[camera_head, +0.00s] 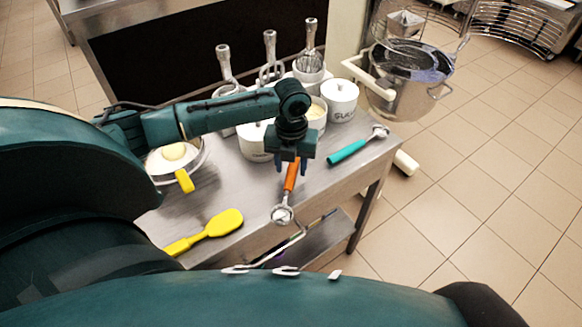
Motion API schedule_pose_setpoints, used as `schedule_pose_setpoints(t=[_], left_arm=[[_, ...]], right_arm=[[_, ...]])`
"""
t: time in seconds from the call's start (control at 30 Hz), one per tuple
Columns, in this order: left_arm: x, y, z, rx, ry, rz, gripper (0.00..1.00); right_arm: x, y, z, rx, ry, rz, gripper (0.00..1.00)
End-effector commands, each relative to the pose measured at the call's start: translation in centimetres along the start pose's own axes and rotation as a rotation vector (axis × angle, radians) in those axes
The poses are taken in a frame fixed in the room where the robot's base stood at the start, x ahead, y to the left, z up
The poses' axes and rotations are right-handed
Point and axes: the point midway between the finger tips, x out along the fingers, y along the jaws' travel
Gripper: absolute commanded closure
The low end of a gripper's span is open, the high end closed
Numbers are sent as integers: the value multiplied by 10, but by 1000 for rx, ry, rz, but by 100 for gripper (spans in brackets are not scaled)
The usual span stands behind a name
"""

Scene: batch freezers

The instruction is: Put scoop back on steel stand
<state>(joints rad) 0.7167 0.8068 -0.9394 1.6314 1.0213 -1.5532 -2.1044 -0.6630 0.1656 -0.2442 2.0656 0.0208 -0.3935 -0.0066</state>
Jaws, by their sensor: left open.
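An orange-handled scoop (287,197) lies near the front of the steel table (240,185), its round metal bowl towards me. A teal-handled scoop (355,149) lies at the table's right end. My left gripper (290,169) points down with its fingers apart, over the upper end of the orange handle. The handle shows between the fingers, but I cannot tell whether they touch it. A thin metal rack with small hooks (285,268) shows beyond the front edge, partly hidden by my body; I cannot tell whether it is the steel stand. My right gripper is not in view.
A yellow spatula (215,228) lies at the front left, and a bowl with a yellow-handled tool (185,180) stands behind it. White canisters (341,101) and upright whisks (309,50) line the back. A mixer with a steel bowl (398,95) stands beyond.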

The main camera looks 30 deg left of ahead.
Motion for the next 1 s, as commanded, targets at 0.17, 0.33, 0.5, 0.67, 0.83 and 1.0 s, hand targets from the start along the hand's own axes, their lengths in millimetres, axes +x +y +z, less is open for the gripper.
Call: schedule_pose_setpoints(t=[0.17, 0.33, 0.5, 0.67, 0.83, 1.0], left_arm=[[-40, 0, 1, 1, -7, -3, 58], [-75, 0, 1, -1, -5, -2, 58], [-98, 0, 1, 0, -2, -1, 58], [-106, 0, 0, -1, -1, 0, 58], [-107, 0, 0, -1, 0, 0, 58], [-106, 0, 0, -1, -1, 0, 58]], right_arm=[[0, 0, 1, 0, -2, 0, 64], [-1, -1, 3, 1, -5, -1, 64], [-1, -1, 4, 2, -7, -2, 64], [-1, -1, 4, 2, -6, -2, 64], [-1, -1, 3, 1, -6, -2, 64], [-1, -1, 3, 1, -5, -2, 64]])
